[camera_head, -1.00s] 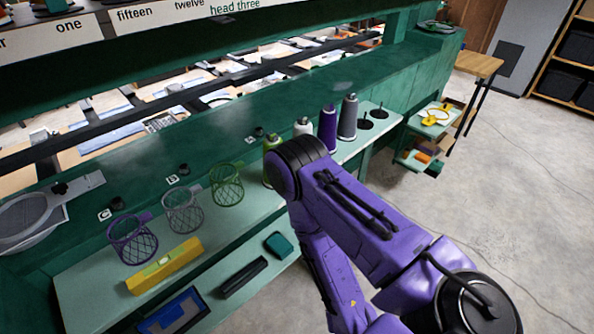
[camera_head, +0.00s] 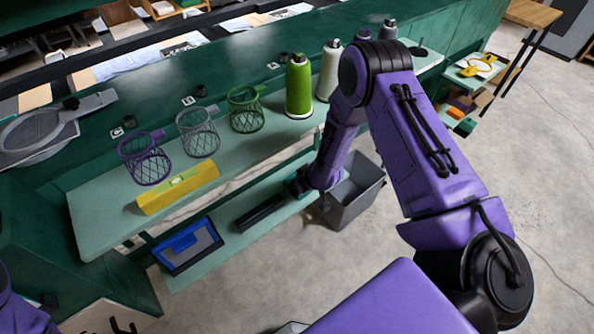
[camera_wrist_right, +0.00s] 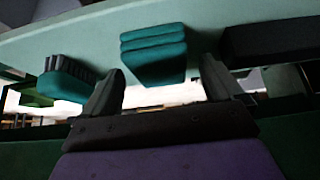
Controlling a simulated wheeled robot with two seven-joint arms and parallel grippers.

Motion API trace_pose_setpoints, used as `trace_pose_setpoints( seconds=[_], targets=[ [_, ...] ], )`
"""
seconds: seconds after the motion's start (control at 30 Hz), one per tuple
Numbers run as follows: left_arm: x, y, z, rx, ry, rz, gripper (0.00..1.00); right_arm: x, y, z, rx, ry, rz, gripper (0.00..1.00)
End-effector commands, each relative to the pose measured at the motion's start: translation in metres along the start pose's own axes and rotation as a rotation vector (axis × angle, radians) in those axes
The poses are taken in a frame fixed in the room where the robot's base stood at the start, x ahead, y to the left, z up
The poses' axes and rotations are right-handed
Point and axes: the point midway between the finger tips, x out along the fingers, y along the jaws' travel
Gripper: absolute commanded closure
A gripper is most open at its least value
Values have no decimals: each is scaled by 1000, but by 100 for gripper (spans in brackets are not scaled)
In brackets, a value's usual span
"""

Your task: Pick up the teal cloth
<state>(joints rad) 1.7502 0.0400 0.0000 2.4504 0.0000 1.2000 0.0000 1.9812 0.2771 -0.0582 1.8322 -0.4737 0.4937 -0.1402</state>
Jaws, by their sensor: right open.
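The teal cloth (camera_wrist_right: 153,48) is a folded stack on the pale green lower shelf. In the wrist view it lies ahead of my right gripper (camera_wrist_right: 162,68), between the lines of its two spread fingers. The jaws are open with nothing held, and I cannot tell whether they touch the cloth. In the head view only a little teal (camera_head: 296,186) shows beside my right gripper (camera_head: 308,190), which hides most of it. My left gripper is not in view.
A black bar (camera_head: 262,214) and a blue-framed tray (camera_head: 188,246) share the lower shelf. A teal brush (camera_wrist_right: 62,84) is on the cloth's other side. A grey bin (camera_head: 357,200) stands close by my wrist. Wire baskets, a yellow level (camera_head: 178,187) and a green spool (camera_head: 299,88) are above.

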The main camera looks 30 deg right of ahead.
Motion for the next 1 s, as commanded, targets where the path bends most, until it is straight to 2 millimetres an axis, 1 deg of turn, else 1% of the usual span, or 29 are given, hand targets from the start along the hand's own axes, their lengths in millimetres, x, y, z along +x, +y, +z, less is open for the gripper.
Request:
trace_pose_setpoints(
  seconds=[0.03,0.1,0.27,0.3,0.37,0.4,0.47,0.73,0.83,0.93,1.0],
  targets=[
    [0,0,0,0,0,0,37,6,0,1,0,-1,1,6],
    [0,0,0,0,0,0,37,10,0,0,1,1,0,6],
    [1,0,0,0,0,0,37,10,0,0,1,1,0,6],
    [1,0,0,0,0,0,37,10,0,0,1,1,0,10],
    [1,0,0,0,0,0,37,10,0,0,1,1,0,29],
    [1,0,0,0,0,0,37,10,0,0,1,1,0,42],
    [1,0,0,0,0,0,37,10,0,0,1,1,0,62],
    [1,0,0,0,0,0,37,10,0,0,1,1,0,62],
    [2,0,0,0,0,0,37,7,0,-2,2,1,0,62],
    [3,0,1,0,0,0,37,-2,0,-8,2,3,0,62],
    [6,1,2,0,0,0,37,-14,0,-17,3,6,0,62]
  ],
)
